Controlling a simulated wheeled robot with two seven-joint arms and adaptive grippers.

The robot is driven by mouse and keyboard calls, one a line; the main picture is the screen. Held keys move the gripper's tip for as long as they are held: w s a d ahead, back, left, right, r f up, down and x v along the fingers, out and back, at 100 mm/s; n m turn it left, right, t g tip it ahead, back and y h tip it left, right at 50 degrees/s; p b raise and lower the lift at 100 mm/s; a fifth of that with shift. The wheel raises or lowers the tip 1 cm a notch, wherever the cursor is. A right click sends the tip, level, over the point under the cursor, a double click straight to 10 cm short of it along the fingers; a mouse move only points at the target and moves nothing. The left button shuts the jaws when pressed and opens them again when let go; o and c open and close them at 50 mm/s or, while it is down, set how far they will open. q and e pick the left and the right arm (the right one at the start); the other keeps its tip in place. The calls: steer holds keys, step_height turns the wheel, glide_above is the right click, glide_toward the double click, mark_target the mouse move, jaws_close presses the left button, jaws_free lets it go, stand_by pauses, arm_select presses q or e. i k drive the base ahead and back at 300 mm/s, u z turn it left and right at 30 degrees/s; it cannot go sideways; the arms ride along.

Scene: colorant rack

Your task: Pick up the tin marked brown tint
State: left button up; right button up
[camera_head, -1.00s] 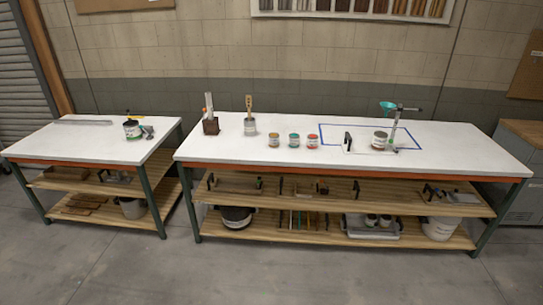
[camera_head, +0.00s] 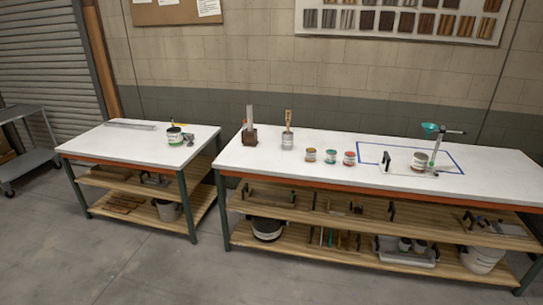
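Three small tins stand in a row on the white top of the long workbench. The left one (camera_head: 310,155) has a brownish-orange top, the middle one (camera_head: 331,156) a green top and the right one (camera_head: 349,158) a red top. Their labels are too small to read, so I cannot confirm which is marked brown tint. A larger tin (camera_head: 419,162) stands to the right, inside a blue taped outline. Neither of my grippers is in view.
A brush in a can (camera_head: 287,141) and a dark brown holder (camera_head: 249,136) stand left of the tins. A stand with a green funnel (camera_head: 431,128) rises at the right. A smaller bench (camera_head: 110,142) and a grey cart (camera_head: 30,163) are further left. The floor in front is clear.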

mark_target(420, 161)
steer(key=u, duration=0.15)
steer(key=i, duration=1.15)
steer(key=z, duration=0.7)
